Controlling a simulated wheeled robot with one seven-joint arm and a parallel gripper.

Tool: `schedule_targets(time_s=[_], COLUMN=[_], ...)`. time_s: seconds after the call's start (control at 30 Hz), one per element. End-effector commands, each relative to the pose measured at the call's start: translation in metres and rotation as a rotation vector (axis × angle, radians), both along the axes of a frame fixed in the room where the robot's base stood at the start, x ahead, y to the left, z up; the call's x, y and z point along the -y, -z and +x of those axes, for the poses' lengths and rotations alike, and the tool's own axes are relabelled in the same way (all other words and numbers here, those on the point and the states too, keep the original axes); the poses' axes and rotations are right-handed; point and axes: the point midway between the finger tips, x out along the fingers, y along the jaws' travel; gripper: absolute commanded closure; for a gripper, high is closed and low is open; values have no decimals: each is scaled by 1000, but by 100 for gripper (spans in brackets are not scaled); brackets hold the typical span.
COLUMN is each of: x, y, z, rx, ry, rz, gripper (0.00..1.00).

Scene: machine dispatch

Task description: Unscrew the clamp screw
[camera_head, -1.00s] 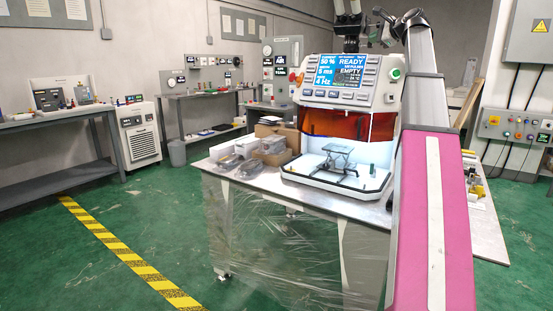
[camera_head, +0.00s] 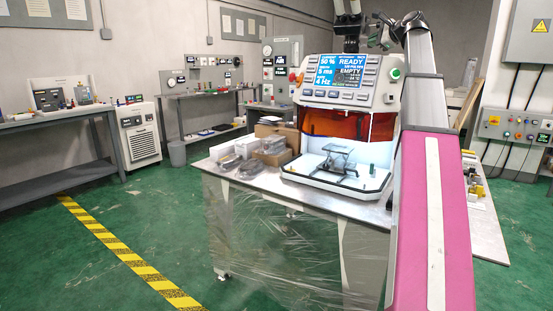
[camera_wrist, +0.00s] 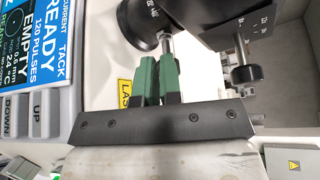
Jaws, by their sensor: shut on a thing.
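In the wrist view my gripper (camera_wrist: 160,92) has two green fingers that stand close together. They are closed at the lower end of a silver threaded shaft (camera_wrist: 168,45), which I take to be the clamp screw. The shaft runs up toward a round black part (camera_wrist: 146,20) of the overhead assembly. The head of the screw is hidden between the fingers. In the head view the microscope (camera_head: 347,22) stands above the welding machine (camera_head: 347,95), with my wrist close to its right. The fingers and screw are too small to make out there.
A second black knob (camera_wrist: 245,76) on a silver shaft hangs right of my fingers. The machine's screen (camera_head: 340,72) reads READY and EMPTY. A small stand (camera_head: 338,158) sits in its open tray. Boxes (camera_head: 272,146) and bagged parts crowd the table's left.

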Motion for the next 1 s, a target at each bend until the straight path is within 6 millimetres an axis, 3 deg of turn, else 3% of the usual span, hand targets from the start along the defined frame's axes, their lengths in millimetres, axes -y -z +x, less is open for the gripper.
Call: schedule_targets(time_s=[0.43, 1.0], x=[-2, 44], y=[-2, -2], z=[-8, -38], rx=[-3, -1], ry=[-2, 0], rz=[0, -1], gripper=[100, 100])
